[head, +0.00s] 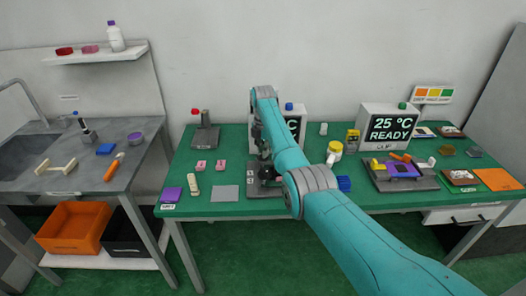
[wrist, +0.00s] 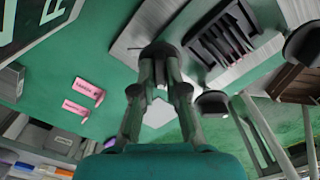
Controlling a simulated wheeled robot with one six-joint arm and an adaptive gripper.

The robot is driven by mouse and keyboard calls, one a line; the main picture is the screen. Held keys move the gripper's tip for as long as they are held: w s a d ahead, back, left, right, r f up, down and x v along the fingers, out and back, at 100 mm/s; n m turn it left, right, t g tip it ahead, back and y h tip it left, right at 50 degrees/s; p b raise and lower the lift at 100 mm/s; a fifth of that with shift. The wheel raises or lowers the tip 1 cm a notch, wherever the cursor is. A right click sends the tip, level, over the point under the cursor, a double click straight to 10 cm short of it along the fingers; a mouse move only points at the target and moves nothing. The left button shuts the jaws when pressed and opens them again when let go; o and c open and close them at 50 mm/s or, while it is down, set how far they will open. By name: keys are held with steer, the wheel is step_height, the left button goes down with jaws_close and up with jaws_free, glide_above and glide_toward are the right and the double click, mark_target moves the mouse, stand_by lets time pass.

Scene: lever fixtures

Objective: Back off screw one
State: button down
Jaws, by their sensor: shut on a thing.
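The fixture with the screws is a grey plate (head: 258,193) on the green table, partly hidden behind my arm in the head view. In the wrist view its grey plate (wrist: 130,45) carries a ribbed dark block (wrist: 220,42). My gripper (wrist: 157,58) is shut on a dark round screw knob (wrist: 158,48). Two other dark round knobs show to the right, a near one (wrist: 213,103) and one at the picture's edge (wrist: 302,44). I cannot read which number the held knob bears. In the head view my gripper (head: 265,170) is low over the fixture and small.
A grey card (head: 225,192) and pink labelled blocks (head: 211,164) lie left of the fixture. A yellow-lidded jar (head: 335,150) and a blue block (head: 344,184) stand to the right. A display box (head: 390,127) and a purple-topped fixture (head: 400,175) are farther right.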

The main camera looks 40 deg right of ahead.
stand_by(0.4)
steer(key=c, duration=1.2)
jaws_free()
step_height(320, 180, up, 12)
